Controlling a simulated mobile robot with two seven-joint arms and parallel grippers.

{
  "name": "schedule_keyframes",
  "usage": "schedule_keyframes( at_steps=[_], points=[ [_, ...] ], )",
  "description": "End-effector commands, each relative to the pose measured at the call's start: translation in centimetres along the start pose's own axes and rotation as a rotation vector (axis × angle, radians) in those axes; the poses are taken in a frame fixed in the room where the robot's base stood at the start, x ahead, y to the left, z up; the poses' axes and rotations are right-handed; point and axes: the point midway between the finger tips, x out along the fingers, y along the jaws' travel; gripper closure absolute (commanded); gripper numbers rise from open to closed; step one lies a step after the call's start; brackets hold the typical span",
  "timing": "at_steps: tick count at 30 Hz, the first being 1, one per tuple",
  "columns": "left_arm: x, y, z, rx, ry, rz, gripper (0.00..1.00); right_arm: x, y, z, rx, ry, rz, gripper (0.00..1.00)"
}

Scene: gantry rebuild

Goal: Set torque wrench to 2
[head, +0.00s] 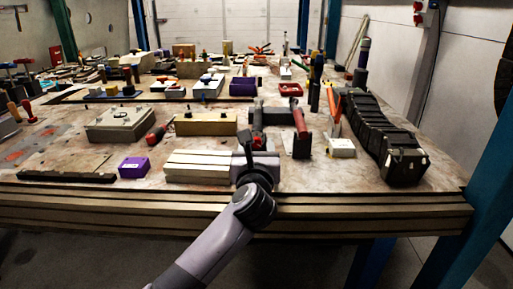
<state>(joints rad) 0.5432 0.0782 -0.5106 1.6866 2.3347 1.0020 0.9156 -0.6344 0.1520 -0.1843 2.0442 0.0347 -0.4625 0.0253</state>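My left arm reaches in from the bottom and over the table's front edge. Its wrist covers most of my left gripper (257,143), whose dark parts show just beyond it, near the front middle of the table. I cannot tell whether its fingers are open or shut. I cannot single out the torque wrench for sure. A red and black hand tool (157,133) lies left of the gripper, apart from it. A red-handled tool (299,118) stands tilted on a dark block to the gripper's right. No setting or scale is readable. My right gripper is not in view.
The long table (90,155) is crowded. A pale slatted block (195,167) sits left of my wrist, with a purple box (133,168) farther left. A row of black cases (401,160) lines the right side. A blue post (480,200) stands beyond the right edge.

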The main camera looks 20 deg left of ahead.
Motion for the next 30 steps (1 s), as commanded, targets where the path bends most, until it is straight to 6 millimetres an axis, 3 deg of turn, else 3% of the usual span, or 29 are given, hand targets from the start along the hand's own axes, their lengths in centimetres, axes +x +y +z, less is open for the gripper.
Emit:
schedule_keyframes(
  at_steps=[1,4,5,17,24,30],
  points=[
    [0.0,0.0,0.0,0.001,0.0,0.0,0.65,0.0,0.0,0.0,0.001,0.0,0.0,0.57],
    [0.0,0.0,0.0,0.001,0.0,0.0,0.97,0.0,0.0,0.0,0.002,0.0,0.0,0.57],
    [0.0,0.0,0.0,0.001,0.0,0.0,1.0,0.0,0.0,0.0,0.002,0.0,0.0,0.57],
    [0.0,0.0,0.2,0.066,0.005,0.001,1.0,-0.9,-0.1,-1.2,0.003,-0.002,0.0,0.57],
    [-0.1,0.0,0.5,0.23,0.008,0.0,1.0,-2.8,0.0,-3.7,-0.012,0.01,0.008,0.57],
    [-0.1,0.0,0.6,0.416,0.009,-0.001,1.0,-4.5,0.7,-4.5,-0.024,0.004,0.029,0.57]
  ],
)
